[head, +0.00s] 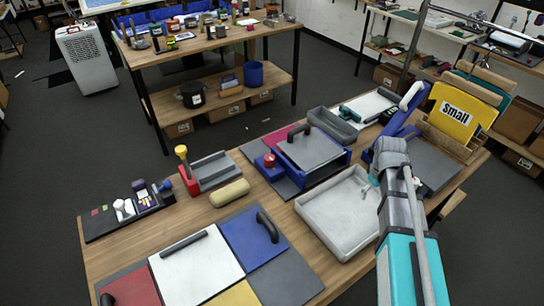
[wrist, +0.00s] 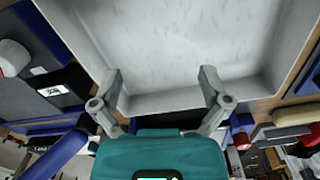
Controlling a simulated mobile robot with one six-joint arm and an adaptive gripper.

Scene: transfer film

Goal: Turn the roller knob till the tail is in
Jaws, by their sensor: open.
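My gripper (wrist: 160,88) is open and empty in the wrist view, its two fingers apart above the near wall of a pale grey tray (wrist: 180,99). In the head view the arm hides most of it at the right of the tray (head: 318,235). I cannot tell which part is the roller knob. One candidate is the red knob (head: 269,160) on the blue unit with a grey lid; another is the yellow knob (head: 181,150) on a red block beside a grey channel. A blue stand with a white-ended bar (head: 411,96) is behind my arm. No film tail can be made out.
A beige roll (head: 230,193) lies left of the tray. A panel board with black handles (head: 268,227) fills the front. A dark tool rack (head: 128,210) is at left. Bare wood shows between the roll and tray.

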